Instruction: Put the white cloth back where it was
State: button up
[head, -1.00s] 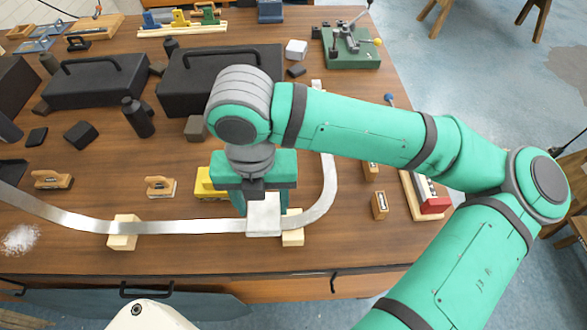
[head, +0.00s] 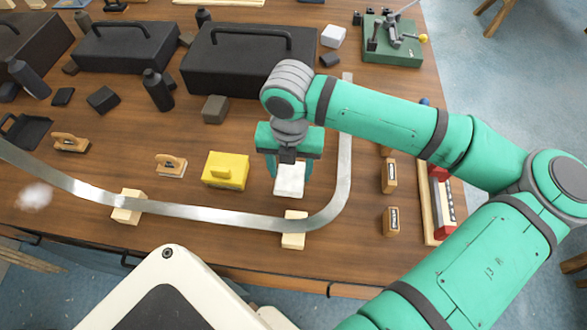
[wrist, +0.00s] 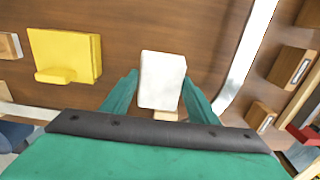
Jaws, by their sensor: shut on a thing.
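The white cloth (head: 289,180) is a small folded pad, held between the fingers of my gripper (head: 289,172). In the wrist view the white cloth (wrist: 162,80) sits between the two green fingertips of my gripper (wrist: 158,95), which is shut on it. It is over the wooden table (head: 120,265), inside the curve of the metal strip (head: 205,212). I cannot tell whether the cloth touches the table.
A yellow block (head: 226,171) stands just left of the cloth. A wooden block (head: 294,231) under the strip lies in front. Several wooden-handled tools and black toolboxes (head: 250,52) stand left and behind. White powder (head: 34,196) lies at the far left.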

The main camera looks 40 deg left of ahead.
aim_at(291, 170)
jog(key=shift+w+f, duration=0.25)
jog(key=shift+f, duration=0.15)
jog(key=shift+w+f, duration=0.2)
jog(key=shift+f, duration=0.4)
jog(key=shift+w+f, duration=0.2)
jog(key=shift+f, duration=0.35)
jog(key=shift+s+a+f, duration=0.1)
jog(key=shift+f, duration=0.25)
jog(key=shift+s+f, duration=0.1)
jog(key=shift+s, duration=0.15)
jog(key=shift+f, duration=0.15)
jog(key=o, duration=1)
notch_tip(291, 170, up, 12)
jog(key=shift+w+r, duration=0.1)
jog(key=shift+r, duration=0.1)
